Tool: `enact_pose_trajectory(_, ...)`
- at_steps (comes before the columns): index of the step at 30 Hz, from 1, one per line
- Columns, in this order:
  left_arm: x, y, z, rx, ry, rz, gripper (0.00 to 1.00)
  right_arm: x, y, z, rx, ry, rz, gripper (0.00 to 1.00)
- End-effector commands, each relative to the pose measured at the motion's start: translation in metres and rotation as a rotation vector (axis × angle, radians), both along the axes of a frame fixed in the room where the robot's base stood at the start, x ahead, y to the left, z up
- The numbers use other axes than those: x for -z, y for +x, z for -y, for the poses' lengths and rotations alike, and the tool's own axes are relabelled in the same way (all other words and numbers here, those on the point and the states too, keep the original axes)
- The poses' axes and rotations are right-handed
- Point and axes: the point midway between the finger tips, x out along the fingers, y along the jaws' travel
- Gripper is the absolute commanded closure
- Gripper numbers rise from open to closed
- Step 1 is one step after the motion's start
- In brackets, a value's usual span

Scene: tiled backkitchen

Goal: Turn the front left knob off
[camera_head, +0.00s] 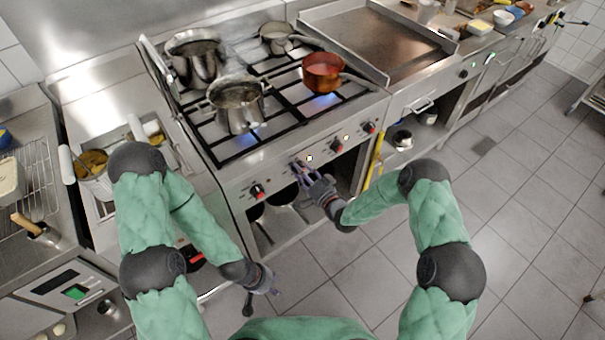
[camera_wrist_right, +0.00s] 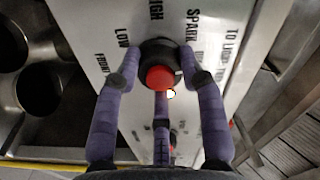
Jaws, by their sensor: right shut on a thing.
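The stove's front panel (camera_head: 232,190) has a row of black knobs with red centres. My right gripper (camera_head: 300,172) is at the second knob from the left and hides most of it in the head view. In the right wrist view, its purple fingers close around a black knob with a red cap (camera_wrist_right: 160,77). Printed words "LOW", "HIGH", "SPARK" and a partly hidden "FRONT" surround this knob. The leftmost knob (camera_head: 257,190) and two knobs to the right (camera_head: 335,146) (camera_head: 369,127) are untouched. My left gripper (camera_head: 266,284) hangs low in front of the stove, away from the knobs; its finger opening is unclear.
A steel pot (camera_head: 237,107) stands at the stove's front left, and a copper pot (camera_head: 322,73) at front right; blue flame glows near both. Two more pots (camera_head: 195,58) (camera_head: 277,38) stand behind. A fryer is left, a griddle (camera_head: 385,40) right. The tiled floor (camera_head: 520,190) is clear.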

Motion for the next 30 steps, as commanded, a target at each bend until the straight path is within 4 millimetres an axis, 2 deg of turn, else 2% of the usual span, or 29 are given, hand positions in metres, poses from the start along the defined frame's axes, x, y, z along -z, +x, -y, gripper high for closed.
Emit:
enact_pose_trajectory(1,0.0022,0.0,0.0,0.0,0.0,0.0,0.6,-0.0076,0.0068,0.0035,0.009,0.033,0.0,0.92)
enact_pose_trajectory(13,0.0081,0.0,0.0,0.0,0.0,0.0,0.6,-0.008,0.0083,0.0054,0.012,0.217,-0.133,0.92)
enact_pose_trajectory(30,0.0091,0.0,-0.0001,0.0,0.0,0.0,0.6,-0.0077,0.009,0.0072,0.017,0.262,-0.166,0.92)
